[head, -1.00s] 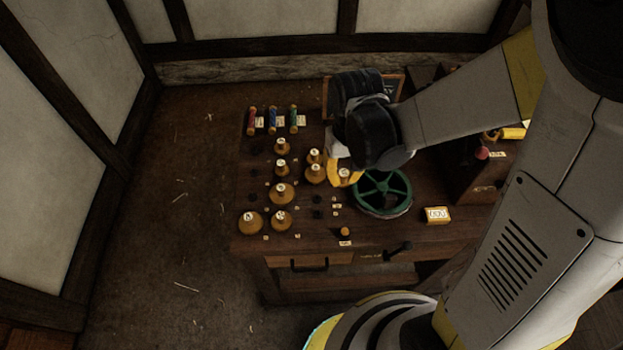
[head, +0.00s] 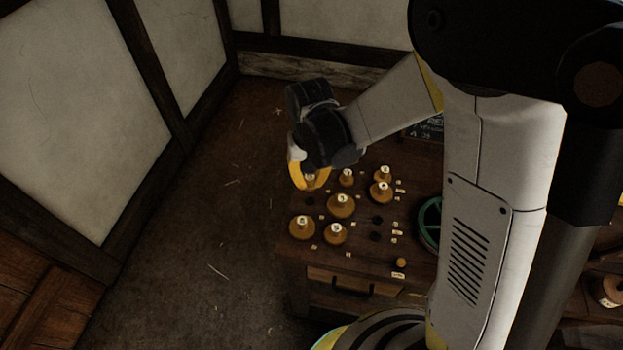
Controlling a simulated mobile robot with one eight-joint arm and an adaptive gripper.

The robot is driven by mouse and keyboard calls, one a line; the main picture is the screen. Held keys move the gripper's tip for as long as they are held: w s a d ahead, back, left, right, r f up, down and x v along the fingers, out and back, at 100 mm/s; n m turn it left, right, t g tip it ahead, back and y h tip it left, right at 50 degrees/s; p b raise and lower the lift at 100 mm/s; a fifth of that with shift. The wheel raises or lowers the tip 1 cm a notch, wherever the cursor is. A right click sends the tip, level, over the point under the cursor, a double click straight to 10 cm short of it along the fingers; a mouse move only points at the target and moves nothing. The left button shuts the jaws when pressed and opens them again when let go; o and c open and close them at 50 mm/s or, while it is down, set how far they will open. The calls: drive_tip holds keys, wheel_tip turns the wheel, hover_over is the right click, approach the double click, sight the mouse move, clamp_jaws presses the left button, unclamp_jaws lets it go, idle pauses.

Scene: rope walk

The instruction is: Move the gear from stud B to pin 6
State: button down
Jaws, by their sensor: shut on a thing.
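My gripper (head: 308,184) has yellow fingers and is at the left edge of the workbench's far part. It is shut on a small brass-coloured gear with a pale top (head: 311,177), which is mostly hidden by the fingers. I cannot tell how far it is above the bench. Other brass gears stand on the bench, such as a large middle one (head: 341,205), a front-left one (head: 302,227) and a front one (head: 335,233). More stand near a gear (head: 346,176) to the right of the gripper. The labels of stud B and pin 6 are too small to read.
The wooden bench (head: 345,262) has empty dark spots (head: 376,221) right of the gears and a small knob (head: 401,262) in front. A green wheel (head: 430,222) is partly hidden by my arm. Open floor (head: 215,220) lies to the left.

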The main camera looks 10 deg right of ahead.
sight(310, 195)
drive_tip(key=shift+f+b, duration=2)
drive_tip(key=shift+f, duration=0.8)
drive_tip(key=shift+f+b, duration=0.5)
drive_tip(key=shift+b, duration=0.15)
drive_tip(key=c, duration=1.3)
unclamp_jaws()
drive_tip(key=shift+r, duration=0.1)
wheel_tip(310, 195, up, 8)
drive_tip(key=p, duration=0.6)
